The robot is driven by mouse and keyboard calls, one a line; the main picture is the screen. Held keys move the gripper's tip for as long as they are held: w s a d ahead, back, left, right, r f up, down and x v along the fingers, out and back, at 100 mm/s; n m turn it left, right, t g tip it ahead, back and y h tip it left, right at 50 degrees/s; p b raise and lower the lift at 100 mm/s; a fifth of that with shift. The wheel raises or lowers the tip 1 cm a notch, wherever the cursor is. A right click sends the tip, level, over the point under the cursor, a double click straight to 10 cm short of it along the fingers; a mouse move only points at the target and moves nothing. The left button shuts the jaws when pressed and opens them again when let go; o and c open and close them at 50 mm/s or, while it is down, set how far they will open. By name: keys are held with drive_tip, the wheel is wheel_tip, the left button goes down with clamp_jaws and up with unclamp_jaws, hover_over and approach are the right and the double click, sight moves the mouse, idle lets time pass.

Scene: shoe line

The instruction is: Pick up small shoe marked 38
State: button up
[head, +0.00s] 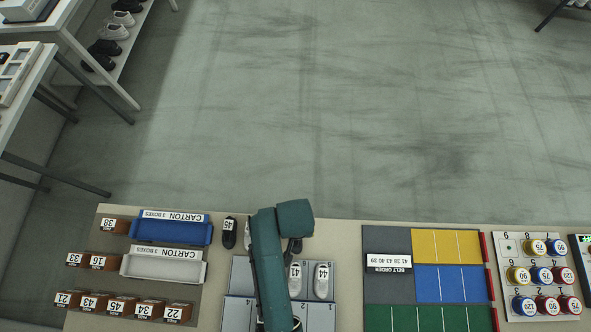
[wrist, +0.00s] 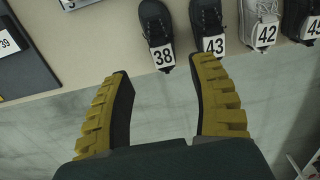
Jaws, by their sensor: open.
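In the wrist view, the small black shoe marked 38 (wrist: 156,22) lies on the beige table near the top, its white number tag toward me. My gripper (wrist: 158,68) is open and empty, its two yellow-backed fingers apart. The shoe is beyond the fingertips, roughly in line with the gap between them, and not between the fingers. A black shoe marked 43 (wrist: 206,18) lies just right of it, beyond the right finger. In the head view my arm covers this part of the table, and I cannot make out shoe 38.
In the wrist view, shoes marked 42 (wrist: 262,12) and 45 (wrist: 310,27) stand farther right. A dark board with tag 39 (wrist: 6,43) is at left. In the head view, blue (head: 172,231) and white (head: 163,267) cartons, a coloured belt-order board (head: 388,240) and numbered spools (head: 542,275) flank my arm.

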wheel_tip(320, 180, down, 10)
drive_tip(key=shift+w+r+b, duration=0.1)
drive_tip(key=shift+b, duration=0.4)
drive_tip(key=c, duration=1)
